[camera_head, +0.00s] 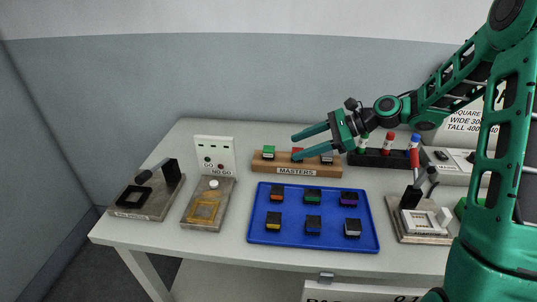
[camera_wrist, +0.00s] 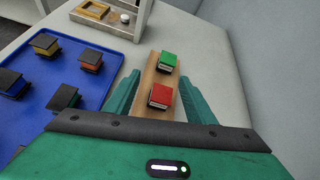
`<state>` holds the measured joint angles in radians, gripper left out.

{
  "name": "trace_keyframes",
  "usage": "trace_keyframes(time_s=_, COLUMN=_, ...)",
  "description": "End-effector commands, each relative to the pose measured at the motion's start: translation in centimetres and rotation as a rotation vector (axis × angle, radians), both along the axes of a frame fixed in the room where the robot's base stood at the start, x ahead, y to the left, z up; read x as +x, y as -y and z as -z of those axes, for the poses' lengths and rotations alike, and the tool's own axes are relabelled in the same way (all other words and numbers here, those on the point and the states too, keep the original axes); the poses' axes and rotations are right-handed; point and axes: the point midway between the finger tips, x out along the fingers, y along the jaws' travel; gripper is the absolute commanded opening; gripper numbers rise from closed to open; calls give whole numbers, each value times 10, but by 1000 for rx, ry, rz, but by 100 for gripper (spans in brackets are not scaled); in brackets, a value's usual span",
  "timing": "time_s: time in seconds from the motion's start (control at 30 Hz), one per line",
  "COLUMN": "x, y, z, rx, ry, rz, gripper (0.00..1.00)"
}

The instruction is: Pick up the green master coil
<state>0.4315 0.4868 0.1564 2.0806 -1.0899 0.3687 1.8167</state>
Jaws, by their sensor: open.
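The green master coil (camera_head: 268,152) sits at the left end of the wooden MASTERS block (camera_head: 263,168). In the wrist view the green coil (camera_wrist: 169,61) stands upright on the far part of the block (camera_wrist: 149,76), beyond the red coil (camera_wrist: 161,96). My gripper (camera_head: 294,146) is open and empty above the block. In the wrist view its two fingers (camera_wrist: 166,93) lie on either side of the block, with the red coil between them in the picture. The green coil is ahead of the fingertips. A grey coil (camera_head: 327,158) on the block is partly hidden by my gripper in the head view.
A blue tray (camera_head: 260,236) with several dark-topped coloured coils lies in front of the block. A white GO/NO GO gauge panel (camera_head: 215,154) stands to the left. A dark rack with coloured-cap markers (camera_head: 388,145) stands to the right. Bare table lies behind the block.

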Motion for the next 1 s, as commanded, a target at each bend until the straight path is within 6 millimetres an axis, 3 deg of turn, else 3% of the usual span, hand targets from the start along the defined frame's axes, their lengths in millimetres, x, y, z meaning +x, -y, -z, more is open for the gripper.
trace_keyframes(time_s=0.33, x=14, y=1, z=-4, rx=168, ry=-160, rz=80, gripper=50)
trace_keyframes(time_s=0.7, x=22, y=-41, z=14, rx=165, ry=-161, rz=77, gripper=50)
trace_keyframes(time_s=1.0, x=26, y=-63, z=23, rx=166, ry=-160, rz=76, gripper=50)
